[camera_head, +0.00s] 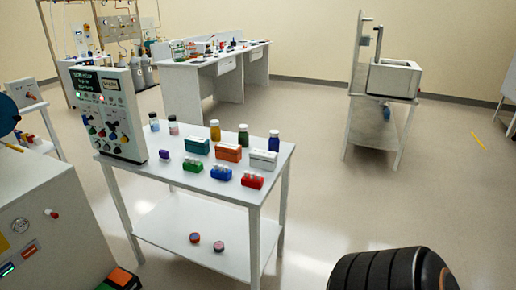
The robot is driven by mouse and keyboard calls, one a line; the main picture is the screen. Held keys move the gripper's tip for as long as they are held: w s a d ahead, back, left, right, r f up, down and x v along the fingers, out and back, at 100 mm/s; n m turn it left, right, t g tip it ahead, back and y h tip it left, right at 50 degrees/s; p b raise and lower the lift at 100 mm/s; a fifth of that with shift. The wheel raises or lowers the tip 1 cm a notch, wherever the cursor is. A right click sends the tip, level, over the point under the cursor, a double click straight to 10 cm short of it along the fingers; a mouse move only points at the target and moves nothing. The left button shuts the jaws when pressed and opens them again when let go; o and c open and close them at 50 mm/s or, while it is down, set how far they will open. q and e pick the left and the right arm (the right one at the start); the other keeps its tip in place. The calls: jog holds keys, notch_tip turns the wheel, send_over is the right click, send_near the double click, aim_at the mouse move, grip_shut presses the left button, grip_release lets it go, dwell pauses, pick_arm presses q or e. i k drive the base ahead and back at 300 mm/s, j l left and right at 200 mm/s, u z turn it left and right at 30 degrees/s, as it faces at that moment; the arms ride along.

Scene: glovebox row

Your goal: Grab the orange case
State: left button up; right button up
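The orange case (229,154) is a small box on the top of a white two-level table (183,182) near the middle of the view. It stands between a teal case (196,146) on its left and a white case (263,159) on its right. An amber bottle (215,131) stands just behind it. A green rack of vials (192,165) and a blue rack of vials (221,172) are in front of it. Neither of my grippers shows in this view.
A control panel (106,112) stands at the table's left end. Two small round items (219,246) lie on the lower shelf. A black ribbed object (385,270) fills the bottom right. A white cabinet (50,235) is at left. Floor right of the table is clear.

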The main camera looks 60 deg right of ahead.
aim_at(228, 153)
jog(key=z, duration=1.6)
jog(key=i+j, duration=0.1)
jog(key=i, duration=1)
